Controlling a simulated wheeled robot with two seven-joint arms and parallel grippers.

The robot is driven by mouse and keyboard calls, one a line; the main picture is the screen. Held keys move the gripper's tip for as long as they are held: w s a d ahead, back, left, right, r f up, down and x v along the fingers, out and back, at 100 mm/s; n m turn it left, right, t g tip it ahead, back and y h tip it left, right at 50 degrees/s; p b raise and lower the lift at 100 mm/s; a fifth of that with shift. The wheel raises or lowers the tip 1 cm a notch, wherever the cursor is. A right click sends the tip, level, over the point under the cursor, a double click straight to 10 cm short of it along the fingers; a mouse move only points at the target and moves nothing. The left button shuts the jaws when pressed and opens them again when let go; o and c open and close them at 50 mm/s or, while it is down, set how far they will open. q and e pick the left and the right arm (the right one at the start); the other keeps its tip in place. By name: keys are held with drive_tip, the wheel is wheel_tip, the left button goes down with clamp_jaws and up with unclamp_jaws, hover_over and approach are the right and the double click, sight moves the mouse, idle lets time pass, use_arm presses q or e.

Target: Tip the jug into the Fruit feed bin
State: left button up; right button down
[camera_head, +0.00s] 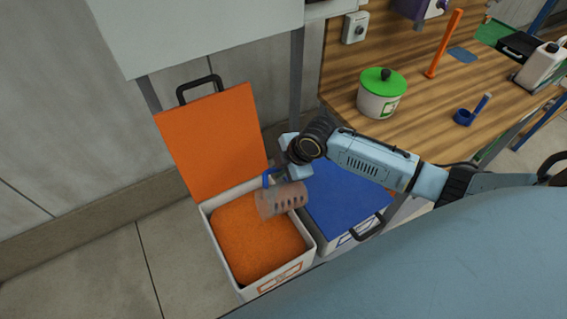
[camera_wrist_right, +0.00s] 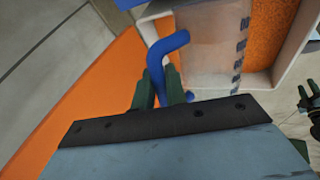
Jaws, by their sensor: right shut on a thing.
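The jug (camera_head: 283,200) is a see-through cylinder with dark marks and a blue handle. It is tipped well over, nearly on its side, above the right part of an open white bin (camera_head: 225,267) filled with orange material. The bin's orange lid (camera_head: 212,140) stands raised; its front label is too small to read. My right gripper (camera_head: 281,172) is shut on the jug's blue handle (camera_wrist_right: 157,60), with the clear jug body (camera_wrist_right: 205,50) beyond in the right wrist view. No pouring stream shows. A dark green shape (camera_wrist_right: 309,100) at that view's right edge may be my left gripper.
A bin with a shut blue lid (camera_head: 343,200) stands right beside the open bin. Floor on the left is clear.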

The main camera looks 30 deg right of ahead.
sight(268, 173)
drive_tip(key=shift+a+f+n+h+p, duration=0.15)
drive_tip(key=shift+a+n+h+p, duration=0.15)
drive_tip(key=shift+a+h+p, duration=1.6)
drive_tip(key=shift+p, duration=0.35)
drive_tip(key=shift+a+r+n+h+p, duration=0.15)
drive_tip(key=shift+a+h+p, duration=0.2)
drive_tip(key=shift+a+h, duration=0.2)
drive_tip(key=shift+a+r+n+h+p, duration=0.15)
drive_tip(key=shift+a+h+p, duration=0.15)
drive_tip(key=shift+a+h, duration=0.2)
drive_tip(key=shift+w+a+n+h+b, duration=0.1)
drive_tip(key=shift+a+n+h+b, duration=0.55)
drive_tip(key=shift+a+h, duration=1.8)
drive_tip(key=shift+a, duration=0.2)
